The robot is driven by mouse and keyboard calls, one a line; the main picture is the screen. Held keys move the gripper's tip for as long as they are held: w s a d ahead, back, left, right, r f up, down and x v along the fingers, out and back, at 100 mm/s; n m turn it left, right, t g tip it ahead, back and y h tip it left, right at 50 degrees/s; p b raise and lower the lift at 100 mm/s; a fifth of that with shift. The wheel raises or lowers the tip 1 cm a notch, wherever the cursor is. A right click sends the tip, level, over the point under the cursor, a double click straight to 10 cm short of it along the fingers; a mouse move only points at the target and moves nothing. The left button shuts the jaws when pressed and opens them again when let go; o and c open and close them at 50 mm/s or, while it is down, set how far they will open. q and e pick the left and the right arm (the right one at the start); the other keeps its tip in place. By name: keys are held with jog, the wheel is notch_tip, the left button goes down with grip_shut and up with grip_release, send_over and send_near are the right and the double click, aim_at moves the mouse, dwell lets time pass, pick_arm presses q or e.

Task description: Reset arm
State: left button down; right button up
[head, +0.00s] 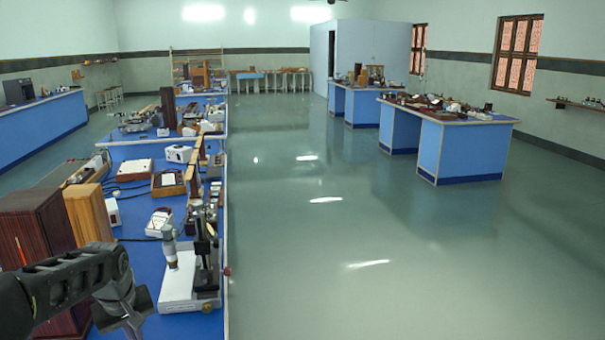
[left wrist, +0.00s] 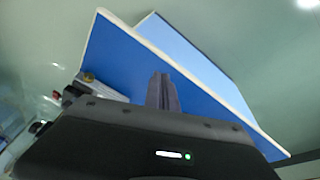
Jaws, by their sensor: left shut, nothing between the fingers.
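My left arm reaches in from the lower left of the head view, over the near end of the long blue bench (head: 150,325). Its wrist end hangs down near the bottom edge, in front of the dark brown wooden cabinet. In the left wrist view my left gripper (left wrist: 163,92) shows as two dark fingers pressed together, with nothing between them. Behind the fingers are a blue bench top and its pale edge, seen at a tilt. My right gripper is in neither view.
A microscope-like instrument on a white base (head: 190,280) stands just right of my left wrist. A dark wooden cabinet (head: 35,235) and a lighter wooden box (head: 88,213) stand close behind the arm. The floor (head: 350,250) right of the bench is open.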

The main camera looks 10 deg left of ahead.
pick_arm(q)
jog(key=d+f+m+t+h, duration=0.3)
jog(key=d+f+m, duration=0.2)
jog(key=d+f, duration=1.4)
jog(key=s+d+f+g, duration=0.1)
jog(key=s+d+f, duration=0.3)
jog(key=s, duration=0.4)
jog(key=s+d+f+m+g+h, duration=0.1)
jog(key=s+d+f+g, duration=0.1)
jog(key=s+d+f, duration=0.3)
jog(key=s+d+f+g+h, duration=0.1)
jog(key=s+d+f, duration=0.4)
jog(key=s, duration=0.7)
jog(key=shift+s+d+f+m+g, duration=0.3)
jog(key=shift+s+d+g, duration=0.15)
jog(key=shift+d, duration=0.5)
jog(key=shift+w+a, duration=0.1)
